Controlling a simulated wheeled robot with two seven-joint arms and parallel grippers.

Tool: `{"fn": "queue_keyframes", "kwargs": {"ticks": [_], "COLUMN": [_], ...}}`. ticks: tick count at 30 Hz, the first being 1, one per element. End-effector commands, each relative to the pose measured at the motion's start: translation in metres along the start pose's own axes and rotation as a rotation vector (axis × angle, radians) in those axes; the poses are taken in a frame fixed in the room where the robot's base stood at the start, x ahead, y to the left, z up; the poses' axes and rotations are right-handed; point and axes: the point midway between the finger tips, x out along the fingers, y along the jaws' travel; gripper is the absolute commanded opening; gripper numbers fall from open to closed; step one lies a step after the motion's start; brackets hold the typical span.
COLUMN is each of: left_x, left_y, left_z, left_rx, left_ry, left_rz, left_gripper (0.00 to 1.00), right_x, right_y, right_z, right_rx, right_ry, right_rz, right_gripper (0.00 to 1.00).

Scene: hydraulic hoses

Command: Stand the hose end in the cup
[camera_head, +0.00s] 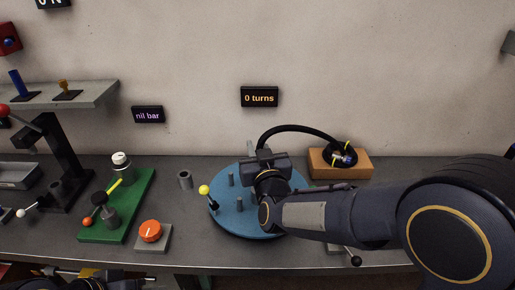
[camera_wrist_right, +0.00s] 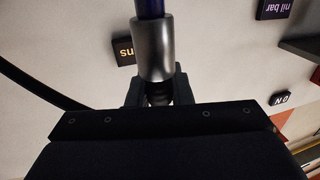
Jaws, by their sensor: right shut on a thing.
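The black hose (camera_head: 297,128) arches from my right gripper (camera_head: 254,151) to a wooden block at the right. In the right wrist view, my right gripper (camera_wrist_right: 156,92) is shut on the hose end (camera_wrist_right: 153,48), a grey metal sleeve with a dark blue tip. In the head view the hose end is mostly hidden by the gripper, which is above the blue turntable. A small grey open-topped cup (camera_head: 185,180) stands upright on the bench, left of the turntable and apart from the gripper. My left gripper is not clearly in view; only dark arm parts show at the bottom left.
The blue round turntable (camera_head: 222,219) carries short grey pegs and a yellow-knobbed lever. The wooden block (camera_head: 322,171) stands at the back right. A green board (camera_head: 131,222) with fittings and an orange knob (camera_head: 151,231) are at the left. Bare bench surrounds the cup.

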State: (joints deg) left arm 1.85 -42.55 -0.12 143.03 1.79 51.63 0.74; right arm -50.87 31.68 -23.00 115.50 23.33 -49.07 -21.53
Motion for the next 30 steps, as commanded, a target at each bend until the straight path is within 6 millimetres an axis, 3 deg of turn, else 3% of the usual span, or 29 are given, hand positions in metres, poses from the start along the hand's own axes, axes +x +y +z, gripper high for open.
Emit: {"fn": "queue_keyframes", "kwargs": {"ticks": [30], "left_x": [0.0049], "left_y": [-0.0022], "left_z": [0.0024], "left_rx": [0.000], "left_ry": [0.000], "left_rz": [0.000], "left_gripper": [0.36], "right_x": [0.0000], "right_y": [-0.0002], "right_z": [0.0001], "right_rx": [0.001], "right_ry": [0.000], "right_rz": [0.000], "right_gripper": [0.00]}}
